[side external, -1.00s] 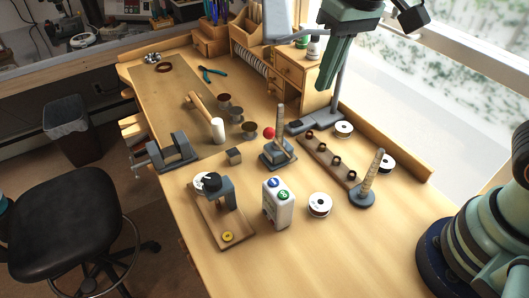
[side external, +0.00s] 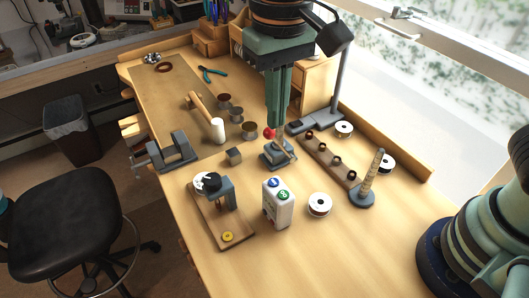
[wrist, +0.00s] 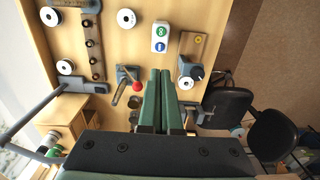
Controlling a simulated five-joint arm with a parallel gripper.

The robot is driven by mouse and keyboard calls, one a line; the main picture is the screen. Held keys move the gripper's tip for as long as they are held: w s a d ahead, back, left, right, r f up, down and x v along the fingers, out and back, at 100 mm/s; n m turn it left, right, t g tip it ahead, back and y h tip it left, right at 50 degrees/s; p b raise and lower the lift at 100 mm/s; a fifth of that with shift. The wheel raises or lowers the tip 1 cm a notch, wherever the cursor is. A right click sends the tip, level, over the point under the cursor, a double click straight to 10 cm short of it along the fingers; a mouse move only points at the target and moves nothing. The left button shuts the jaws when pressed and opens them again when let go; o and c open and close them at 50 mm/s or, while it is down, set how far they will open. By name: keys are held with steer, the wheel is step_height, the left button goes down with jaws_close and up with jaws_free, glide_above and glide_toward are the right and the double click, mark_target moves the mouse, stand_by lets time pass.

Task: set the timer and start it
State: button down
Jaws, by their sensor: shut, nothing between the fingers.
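No thing carries a readable timer label. A white box (side external: 279,205) with a blue and a green button on top stands at the table's front middle; it also shows in the wrist view (wrist: 160,46). Left of it, a wooden board (side external: 206,215) bears a grey stand with a black knob on a white dial (side external: 201,182) and a yellow button (side external: 228,237). In the wrist view the dial (wrist: 186,82) lies right of my fingers. My gripper (side external: 275,128) is shut and empty, pointing down behind these, by the red-ball lever.
The red-ball lever (side external: 269,132) stands on a grey base, its post now covered by my fingers. A pegged wooden rail (side external: 320,154), an upright ribbed post (side external: 373,170) and white spools (side external: 319,204) stand to the right. The table's front right is clear.

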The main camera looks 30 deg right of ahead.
step_height(320, 180, down, 14)
steer(key=shift+r, duration=0.2)
stand_by(0.4)
steer(key=shift+d+f, duration=0.1)
steer(key=shift+f, duration=0.85)
step_height(320, 180, up, 10)
steer(key=shift+w+a+f, duration=0.2)
steer(key=shift+w+f, duration=0.05)
stand_by(0.3)
step_height(320, 180, up, 6)
steer(key=r, duration=0.1)
glide_above(275, 182)
steer(key=shift+w+a+f, duration=0.2)
steer(key=shift+f, duration=0.05)
